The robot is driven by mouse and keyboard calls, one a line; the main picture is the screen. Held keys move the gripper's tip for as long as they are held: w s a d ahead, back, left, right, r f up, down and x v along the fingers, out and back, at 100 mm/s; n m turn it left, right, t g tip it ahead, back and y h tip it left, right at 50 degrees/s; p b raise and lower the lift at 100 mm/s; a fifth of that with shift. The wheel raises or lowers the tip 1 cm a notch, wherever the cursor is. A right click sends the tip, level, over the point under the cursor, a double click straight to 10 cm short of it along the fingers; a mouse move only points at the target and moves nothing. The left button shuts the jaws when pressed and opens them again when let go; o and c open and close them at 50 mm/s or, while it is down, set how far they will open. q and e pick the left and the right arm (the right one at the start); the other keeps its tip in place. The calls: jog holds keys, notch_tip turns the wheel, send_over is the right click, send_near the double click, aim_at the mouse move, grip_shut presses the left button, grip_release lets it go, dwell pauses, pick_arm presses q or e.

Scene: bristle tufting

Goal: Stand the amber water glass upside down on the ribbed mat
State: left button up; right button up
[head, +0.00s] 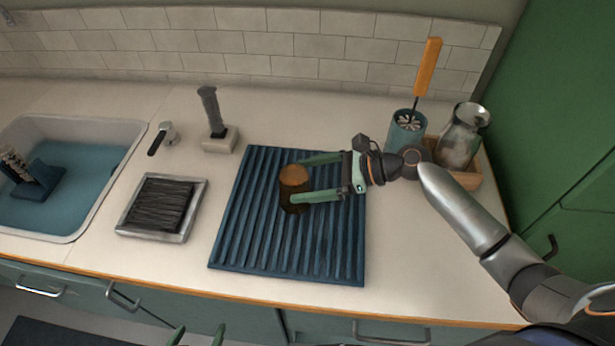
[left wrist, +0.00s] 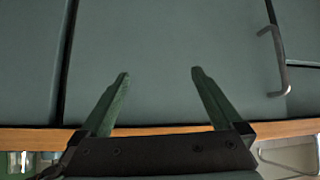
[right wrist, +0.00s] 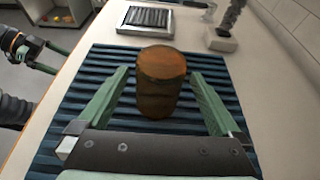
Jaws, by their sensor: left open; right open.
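The amber water glass (head: 293,190) stands on the blue ribbed mat (head: 235,235), near its middle. Its upper end looks closed and flat, so it appears upside down. My right gripper (head: 290,180) is open, with one green finger on each side of the glass. In the right wrist view the glass (right wrist: 160,82) stands between the open fingers (right wrist: 160,75), with a gap visible on both sides. My left gripper (left wrist: 160,75) is open and empty in front of the green cabinet fronts; only its fingertips (head: 197,337) show at the bottom of the head view.
A sink (head: 130,130) with blue water is at the left. A black-bristled tray (head: 160,208) and a grey-handled brush on a block (head: 220,140) stand left of the mat. A teal cup with an orange-handled brush (head: 405,130) and a glass jar (head: 462,135) stand at the back right.

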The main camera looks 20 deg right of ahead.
jog(key=v, duration=1.2)
jog(key=shift+d, duration=0.2)
jog(key=shift+s, duration=0.2)
